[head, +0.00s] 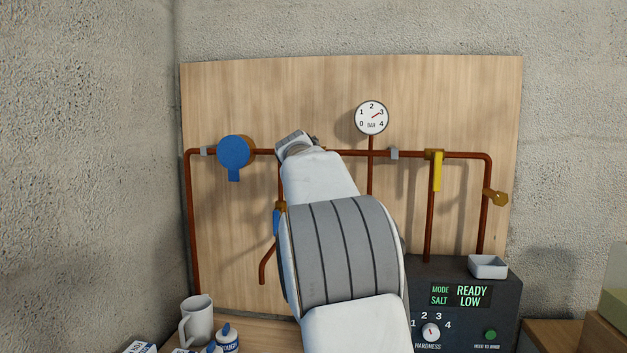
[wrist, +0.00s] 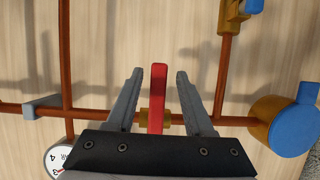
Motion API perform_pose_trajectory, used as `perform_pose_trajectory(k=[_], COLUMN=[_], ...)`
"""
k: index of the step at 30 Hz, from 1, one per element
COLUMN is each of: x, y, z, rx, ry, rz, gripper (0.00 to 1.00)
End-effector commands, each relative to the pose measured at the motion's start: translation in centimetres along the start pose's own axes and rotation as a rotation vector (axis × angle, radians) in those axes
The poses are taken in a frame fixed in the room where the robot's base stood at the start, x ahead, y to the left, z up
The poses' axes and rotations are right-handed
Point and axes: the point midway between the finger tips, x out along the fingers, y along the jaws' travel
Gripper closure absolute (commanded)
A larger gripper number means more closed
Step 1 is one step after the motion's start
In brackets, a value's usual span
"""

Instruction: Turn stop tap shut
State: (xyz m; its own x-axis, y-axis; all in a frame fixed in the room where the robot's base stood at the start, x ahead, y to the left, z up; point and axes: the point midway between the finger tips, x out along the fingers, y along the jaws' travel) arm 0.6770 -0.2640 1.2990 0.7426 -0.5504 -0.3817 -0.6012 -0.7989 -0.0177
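A red tap lever (wrist: 157,95) on a brass body (wrist: 147,118) shows in the wrist view. It appears to stand across the copper pipe that its body sits on. My gripper (wrist: 154,75) is open, with one grey finger on each side of the lever. A gap shows between the lever and each finger, so neither seems to touch it. In the head view my gripper (head: 296,142) is at the upper pipe, and my arm hides the red lever there.
Pipes run on a wooden board (head: 235,85). A blue round fitting (head: 234,151) is left, a pressure gauge (head: 372,117) above, a yellow lever (head: 437,172) right. A blue-handled tap (head: 277,220) is beside my arm. Below stand a mug (head: 197,318) and a control box (head: 462,270).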

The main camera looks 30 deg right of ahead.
Motion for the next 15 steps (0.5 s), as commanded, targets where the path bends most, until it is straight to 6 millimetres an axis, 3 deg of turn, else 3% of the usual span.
perform_pose_trajectory(k=[9,15], x=[-0.1,-2.3], y=[0.0,0.0], z=[0.0,0.0], rx=[-0.002,-0.001], ry=[0.0,0.002], rz=[0.001,0.0], gripper=[0.47,0.47])
